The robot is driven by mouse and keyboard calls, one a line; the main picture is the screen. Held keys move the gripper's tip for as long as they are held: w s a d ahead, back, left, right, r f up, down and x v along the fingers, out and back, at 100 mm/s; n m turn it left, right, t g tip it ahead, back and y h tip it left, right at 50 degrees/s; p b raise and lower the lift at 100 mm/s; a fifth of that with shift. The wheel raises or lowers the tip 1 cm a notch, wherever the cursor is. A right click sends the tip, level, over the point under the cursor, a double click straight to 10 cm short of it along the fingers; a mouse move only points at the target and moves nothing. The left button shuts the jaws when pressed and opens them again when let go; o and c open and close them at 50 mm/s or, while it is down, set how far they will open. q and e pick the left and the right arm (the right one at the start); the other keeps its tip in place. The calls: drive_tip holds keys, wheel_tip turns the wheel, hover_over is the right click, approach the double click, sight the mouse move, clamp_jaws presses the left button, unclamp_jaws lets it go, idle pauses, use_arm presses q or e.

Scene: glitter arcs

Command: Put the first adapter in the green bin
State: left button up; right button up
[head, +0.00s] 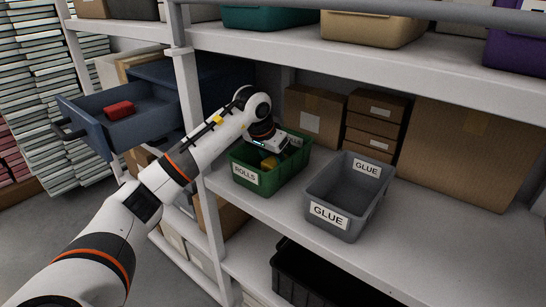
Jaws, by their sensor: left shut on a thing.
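The green bin (284,178), labelled ROLLS, stands on the middle shelf. My left gripper (267,150) points down into the bin's opening. I cannot tell whether the yellow thing touches the bin's floor. A red block (119,109) lies in the open blue drawer (144,128) at the left. My right gripper is out of view.
A grey bin (350,190) labelled GLUE stands right of the green bin and looks empty. Cardboard boxes (458,150) line the shelf's back. A white post (190,100) rises left of the green bin. The shelf (440,240) is bare at the right.

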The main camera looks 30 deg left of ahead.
sight(266, 165)
use_arm(q)
drive_tip(key=shift+f, duration=0.3)
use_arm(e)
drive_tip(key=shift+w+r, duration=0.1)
use_arm(q)
drive_tip(key=o, duration=1.1)
drive_tip(key=shift+a, duration=0.1)
drive_tip(key=shift+r, duration=0.1)
drive_tip(key=shift+r, duration=0.25)
drive_tip(key=v, duration=0.6)
drive_tip(key=shift+s+r, duration=0.15)
drive_tip(key=shift+s, duration=0.05)
drive_tip(key=shift+s+r+p, duration=0.15)
drive_tip(key=shift+r+p, duration=0.15)
drive_tip(key=shift+r, duration=0.05)
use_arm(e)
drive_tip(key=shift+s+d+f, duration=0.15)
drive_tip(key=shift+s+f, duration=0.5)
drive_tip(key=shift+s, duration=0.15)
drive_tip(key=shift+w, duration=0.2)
